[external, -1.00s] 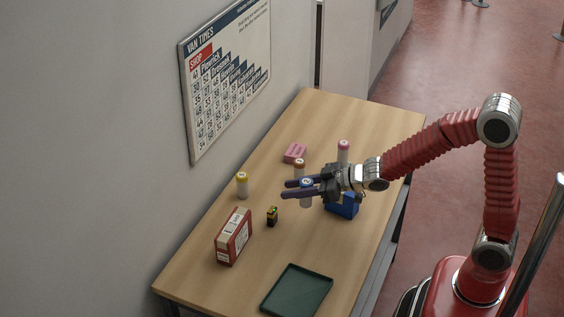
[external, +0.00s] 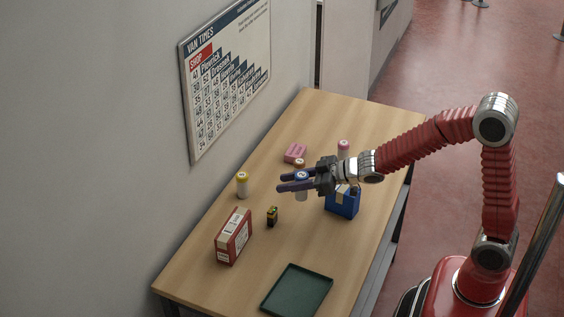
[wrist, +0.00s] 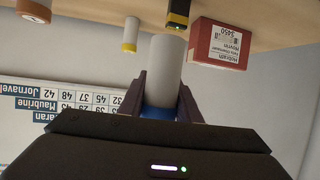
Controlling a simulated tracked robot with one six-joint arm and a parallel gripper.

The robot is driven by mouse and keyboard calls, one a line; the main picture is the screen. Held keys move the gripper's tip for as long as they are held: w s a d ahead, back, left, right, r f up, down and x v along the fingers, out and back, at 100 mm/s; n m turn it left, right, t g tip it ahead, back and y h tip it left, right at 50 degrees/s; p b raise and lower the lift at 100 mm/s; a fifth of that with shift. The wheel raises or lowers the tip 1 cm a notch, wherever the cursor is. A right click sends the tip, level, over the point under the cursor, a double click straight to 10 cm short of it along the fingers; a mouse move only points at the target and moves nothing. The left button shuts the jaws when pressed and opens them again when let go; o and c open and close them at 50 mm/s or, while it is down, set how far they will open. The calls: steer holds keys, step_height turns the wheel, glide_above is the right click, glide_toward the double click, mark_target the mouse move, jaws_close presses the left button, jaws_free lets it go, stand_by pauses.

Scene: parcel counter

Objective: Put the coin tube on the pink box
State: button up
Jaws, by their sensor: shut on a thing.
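A white coin tube with a blue cap (external: 302,190) is upright between the fingers of my gripper (external: 297,182). The gripper is shut on it near the cap, and the tube seems held above the table. In the wrist view the tube (wrist: 165,65) shows upside down, its cap partly hidden by the fingers (wrist: 160,100). The pink box (external: 294,152) lies on the table farther back, beyond my gripper, with nothing on it. The pink box is not in the wrist view.
An orange-capped tube (external: 299,163) stands between my gripper and the pink box. A pink-capped tube (external: 343,148) and a blue box (external: 343,203) are to the right. A yellow-capped tube (external: 242,185), black-and-yellow item (external: 272,216), red box (external: 233,236) and green tray (external: 297,290) are left and front.

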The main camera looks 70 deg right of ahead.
steer(key=w+d+r, duration=0.3)
steer(key=w+d, duration=0.3)
glide_above(296, 154)
steer(key=w+d, duration=0.1)
steer(key=w, duration=0.4)
steer(key=shift+s+d+f+n+y, duration=0.2)
steer(key=shift+f+n+y, duration=0.05)
steer(key=shift+n+y, duration=0.05)
step_height(296, 154, down, 6)
steer(key=shift+f, duration=0.15)
steer(key=shift+f, duration=1.85)
steer(key=shift+f, duration=0.1)
